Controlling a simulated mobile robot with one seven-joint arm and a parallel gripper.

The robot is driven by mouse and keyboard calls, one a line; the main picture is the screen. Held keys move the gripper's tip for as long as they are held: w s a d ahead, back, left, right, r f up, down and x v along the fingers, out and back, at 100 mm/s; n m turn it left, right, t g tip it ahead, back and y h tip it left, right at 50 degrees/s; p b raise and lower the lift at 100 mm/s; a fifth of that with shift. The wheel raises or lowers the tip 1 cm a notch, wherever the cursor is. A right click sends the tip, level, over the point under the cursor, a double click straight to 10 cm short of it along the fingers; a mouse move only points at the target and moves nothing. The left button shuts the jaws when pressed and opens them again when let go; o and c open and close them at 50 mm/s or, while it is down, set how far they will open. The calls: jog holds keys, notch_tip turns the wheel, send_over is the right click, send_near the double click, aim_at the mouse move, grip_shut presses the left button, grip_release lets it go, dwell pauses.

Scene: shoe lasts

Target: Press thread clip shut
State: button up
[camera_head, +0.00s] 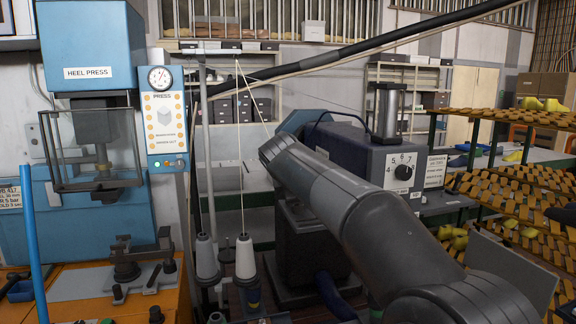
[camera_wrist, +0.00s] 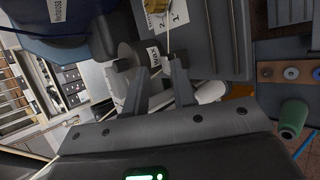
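In the wrist view my gripper (camera_wrist: 160,74) has its two dark fingers apart, with a gap between them and nothing clearly held. A pale thread (camera_wrist: 168,38) runs down toward the gap from above. A dark rounded part (camera_wrist: 126,56) is close to the left fingertip; I cannot tell whether it belongs to the thread clip. I cannot make out the clip for certain in either view.
Thread cones (camera_head: 245,258) stand left of the machine, with threads rising to a post (camera_head: 206,150). A blue heel press (camera_head: 92,45) is at the left above an orange bench (camera_head: 150,303). Racks with brown slats (camera_head: 520,185) fill the right. A black hose crosses overhead.

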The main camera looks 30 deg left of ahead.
jog(key=shift+w+a+r+n+g+h, duration=0.3)
jog(key=shift+a+g+h, duration=0.05)
jog(key=shift+g+h, duration=0.25)
jog(key=v, duration=1)
jog(key=shift+s+r, duration=0.25)
jog(key=shift+r, duration=0.1)
jog(key=shift+o, duration=0.5)
